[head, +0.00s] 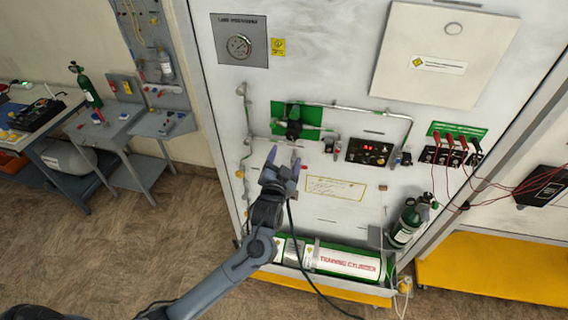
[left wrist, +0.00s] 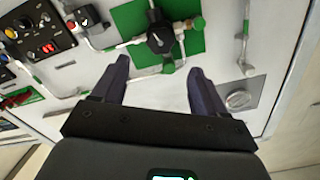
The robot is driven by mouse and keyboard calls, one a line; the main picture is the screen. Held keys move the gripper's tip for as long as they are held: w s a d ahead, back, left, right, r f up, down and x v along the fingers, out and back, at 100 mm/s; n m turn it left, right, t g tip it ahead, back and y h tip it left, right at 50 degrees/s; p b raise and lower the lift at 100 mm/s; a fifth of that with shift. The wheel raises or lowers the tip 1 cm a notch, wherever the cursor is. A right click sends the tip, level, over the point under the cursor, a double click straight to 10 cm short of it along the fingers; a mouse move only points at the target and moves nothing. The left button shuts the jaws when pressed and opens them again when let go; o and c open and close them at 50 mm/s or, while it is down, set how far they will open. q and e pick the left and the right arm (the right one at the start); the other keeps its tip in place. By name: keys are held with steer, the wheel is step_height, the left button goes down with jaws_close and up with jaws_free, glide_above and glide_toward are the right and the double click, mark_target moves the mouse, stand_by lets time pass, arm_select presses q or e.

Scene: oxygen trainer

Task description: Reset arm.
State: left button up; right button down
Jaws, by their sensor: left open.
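My left arm (head: 235,262) reaches up from the bottom of the head view. Its gripper (head: 283,162) is open, in front of the white trainer panel, just below the green plate (head: 283,110) with the black valve (head: 294,122). In the left wrist view the two dark fingers (left wrist: 160,82) stand apart with nothing between them. The black valve knob (left wrist: 159,39) on its green plate (left wrist: 130,18) shows beyond the fingertips. Whether the fingers touch the panel piping cannot be told. My right gripper is in neither view.
A pressure gauge (head: 239,46) sits upper left on the panel. A control box (head: 369,151) and red leads (head: 456,138) are to the right. A training cylinder (head: 347,262) lies below, with a small green cylinder (head: 406,224) beside it. Side tables (head: 147,167) stand left; floor between is clear.

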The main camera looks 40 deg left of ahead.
arm_select(q)
steer(key=shift+s+d, duration=0.2)
steer(key=shift+s, duration=0.2)
steer(key=s+d+f+m+g+h+p, duration=0.25)
steer(key=s+d+f+h+p, duration=0.2)
steer(key=s+f, duration=0.65)
steer(key=s+d+g+h, duration=0.1)
steer(key=s+d+g, duration=0.2)
steer(key=s, duration=0.3)
steer(key=s+d+g+h+p, duration=0.1)
steer(key=s+d+g, duration=0.2)
steer(key=s, duration=0.4)
steer(key=s+d+g+h, duration=0.2)
steer(key=s+d+g, duration=0.1)
steer(key=s+d, duration=0.2)
steer(key=shift+s+r+g, duration=0.25)
steer(key=shift+s+g, duration=0.1)
steer(key=shift+s, duration=0.6)
steer(key=shift+n, duration=0.25)
